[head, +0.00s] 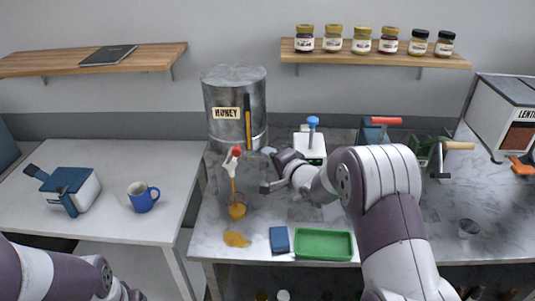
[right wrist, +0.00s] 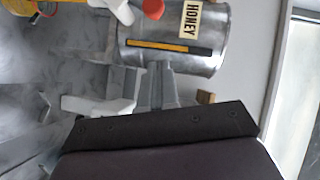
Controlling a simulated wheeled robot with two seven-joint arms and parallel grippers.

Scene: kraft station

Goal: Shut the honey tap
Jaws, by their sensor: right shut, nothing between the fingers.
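The honey tank (head: 234,80) is a grey metal drum labelled HONEY, at the back of the marble counter. Its white tap with a red knob (head: 236,152) is at its front, and the knob also shows in the right wrist view (right wrist: 152,8). An amber honey strand (head: 233,184) runs from the tap down to a honey-filled container (head: 237,211). My right gripper (head: 268,151) is shut and empty, right of the tap and apart from it. Its fingers (right wrist: 155,72) point toward the tank in the right wrist view. My left gripper is not in view; only my left arm shows.
A honey puddle (head: 236,239) lies in front of the container. A blue sponge (head: 279,240) and a green tray (head: 323,244) are at the counter's front edge. A scale (head: 311,158) stands behind my right arm.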

